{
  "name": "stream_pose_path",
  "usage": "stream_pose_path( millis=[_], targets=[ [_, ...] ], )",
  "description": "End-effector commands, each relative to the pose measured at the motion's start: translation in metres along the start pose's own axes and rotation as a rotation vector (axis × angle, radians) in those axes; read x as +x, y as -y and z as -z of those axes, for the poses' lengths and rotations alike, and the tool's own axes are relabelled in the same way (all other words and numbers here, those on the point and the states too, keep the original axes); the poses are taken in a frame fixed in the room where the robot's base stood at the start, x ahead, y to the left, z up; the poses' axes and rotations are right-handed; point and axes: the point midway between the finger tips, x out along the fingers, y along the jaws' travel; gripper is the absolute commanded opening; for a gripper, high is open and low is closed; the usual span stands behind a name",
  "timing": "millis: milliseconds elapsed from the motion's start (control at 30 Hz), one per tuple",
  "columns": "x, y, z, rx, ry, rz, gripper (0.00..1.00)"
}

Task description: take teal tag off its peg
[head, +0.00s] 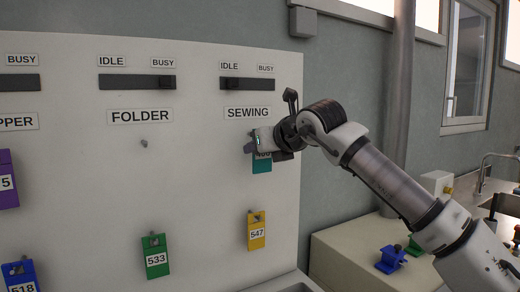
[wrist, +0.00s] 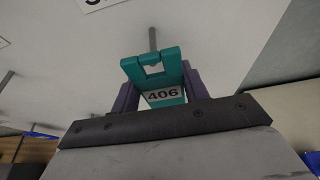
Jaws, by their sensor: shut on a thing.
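The teal tag (head: 262,165) is at the board under the SEWING label, partly hidden by my gripper in the head view. In the wrist view the teal tag (wrist: 153,70) shows the number 406 and a slot near its top. My gripper (wrist: 158,92) is shut on it, with a dark finger on each side. A thin grey peg (wrist: 152,38) shows just above the tag's top edge in the wrist view. I cannot tell whether the peg still passes through the slot.
A yellow tag 547 (head: 257,230) hangs below, and a green tag 533 (head: 155,256) hangs to its left. An empty peg (head: 144,143) is under FOLDER. A SEWING slider (head: 247,84) is above. A counter with a blue object (head: 391,260) is at the right.

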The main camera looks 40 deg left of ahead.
Motion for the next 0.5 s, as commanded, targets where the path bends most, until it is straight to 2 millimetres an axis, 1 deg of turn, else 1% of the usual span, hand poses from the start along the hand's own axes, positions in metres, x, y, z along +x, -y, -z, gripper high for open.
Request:
stream_pose_path(
  millis=[500],
  targets=[
    [-0.02, 0.001, 0.008, 0.0, 0.001, 0.001, 0.23]
  ],
)
